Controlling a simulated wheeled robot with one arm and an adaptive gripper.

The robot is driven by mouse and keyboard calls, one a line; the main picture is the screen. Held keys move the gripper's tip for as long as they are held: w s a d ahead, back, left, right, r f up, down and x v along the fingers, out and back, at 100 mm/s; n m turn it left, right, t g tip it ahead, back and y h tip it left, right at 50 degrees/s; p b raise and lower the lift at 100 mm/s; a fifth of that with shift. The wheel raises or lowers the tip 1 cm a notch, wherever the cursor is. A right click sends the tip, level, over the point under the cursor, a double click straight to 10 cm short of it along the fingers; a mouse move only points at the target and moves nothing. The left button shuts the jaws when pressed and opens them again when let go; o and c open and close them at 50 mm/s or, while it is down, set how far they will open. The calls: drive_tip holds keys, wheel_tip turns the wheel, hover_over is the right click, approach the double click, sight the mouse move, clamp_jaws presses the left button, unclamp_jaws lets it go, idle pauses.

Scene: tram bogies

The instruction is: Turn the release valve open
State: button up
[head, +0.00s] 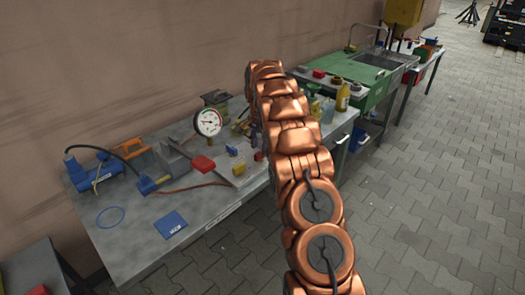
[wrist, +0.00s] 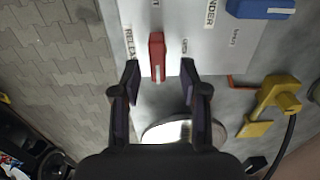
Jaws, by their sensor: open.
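In the wrist view a red lever handle (wrist: 157,50) with a white stripe stands over a grey panel (wrist: 205,50). Printing beside it begins with "RELE", partly cut off by my finger, and I take it for the release valve. My gripper (wrist: 159,68) is open, one finger on each side of the handle's lower end in the picture. Gaps show on both sides; I cannot tell how deep the handle sits between the fingers. In the head view my arm hides most of the gripper area, so I cannot make out the handle there for certain.
A pressure gauge (head: 208,122) stands on the grey workbench (head: 135,235). In the wrist view a blue handle (wrist: 262,8) and a yellow tool (wrist: 268,103) lie to the right. A blue tool (head: 85,173) is at the bench's left. The paved floor (head: 440,200) at right is clear.

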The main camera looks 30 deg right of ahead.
sight(260, 152)
drive_tip(key=shift+f, duration=1.65)
drive_tip(key=shift+c, duration=0.2)
